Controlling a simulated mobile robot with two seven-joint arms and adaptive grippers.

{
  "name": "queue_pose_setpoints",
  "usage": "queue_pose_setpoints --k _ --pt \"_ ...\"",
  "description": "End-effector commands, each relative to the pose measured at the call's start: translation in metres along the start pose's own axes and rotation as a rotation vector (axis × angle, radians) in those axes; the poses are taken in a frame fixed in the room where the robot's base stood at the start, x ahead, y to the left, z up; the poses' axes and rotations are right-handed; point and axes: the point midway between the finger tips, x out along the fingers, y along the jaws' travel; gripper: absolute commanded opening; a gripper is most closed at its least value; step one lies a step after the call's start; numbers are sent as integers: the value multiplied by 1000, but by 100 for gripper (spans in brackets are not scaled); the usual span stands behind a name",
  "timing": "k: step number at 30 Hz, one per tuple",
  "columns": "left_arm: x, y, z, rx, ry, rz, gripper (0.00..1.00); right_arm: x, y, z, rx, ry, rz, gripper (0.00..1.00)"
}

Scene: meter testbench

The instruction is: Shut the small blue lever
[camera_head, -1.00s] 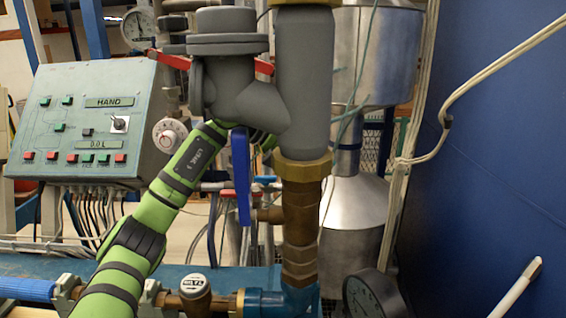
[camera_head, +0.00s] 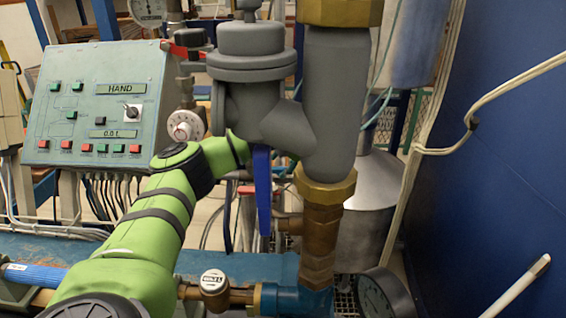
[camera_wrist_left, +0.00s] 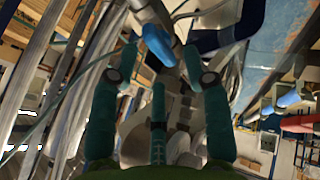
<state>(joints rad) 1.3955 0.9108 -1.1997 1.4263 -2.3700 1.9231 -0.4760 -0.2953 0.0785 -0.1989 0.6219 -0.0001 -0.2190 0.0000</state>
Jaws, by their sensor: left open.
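In the left wrist view a light blue lever (camera_wrist_left: 158,42) on a pale metal fitting lies between the tips of my left gripper (camera_wrist_left: 162,56). The gripper is open, its dark green fingers apart on either side; I cannot tell whether either touches the lever. In the head view my green left arm reaches behind the grey valve body (camera_head: 262,85), which hides the gripper and the small lever. A longer dark blue lever (camera_head: 263,190) hangs straight down below the valve body. My right gripper is not in view.
A control panel (camera_head: 100,105) stands at the left. A brass and copper pipe (camera_head: 322,235) rises right of the long lever. A round gauge (camera_head: 383,297) sits low at the right. A blue wall (camera_head: 500,170) closes off the right side.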

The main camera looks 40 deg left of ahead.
Motion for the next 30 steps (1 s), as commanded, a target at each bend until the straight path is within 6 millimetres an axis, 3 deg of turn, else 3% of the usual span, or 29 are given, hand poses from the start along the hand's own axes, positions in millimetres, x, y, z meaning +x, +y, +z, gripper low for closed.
queue_pose_setpoints --k 6,16,19,20,30 --pt "23 1 -1 -2 1 -1 48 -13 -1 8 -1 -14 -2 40" --pt "28 0 0 -3 -2 1 48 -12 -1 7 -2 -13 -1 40" --pt "27 0 0 -3 -2 0 8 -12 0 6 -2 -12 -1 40" --pt "27 0 0 -3 -2 0 0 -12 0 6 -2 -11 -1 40" --pt "27 1 0 13 -2 7 0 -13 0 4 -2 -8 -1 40"
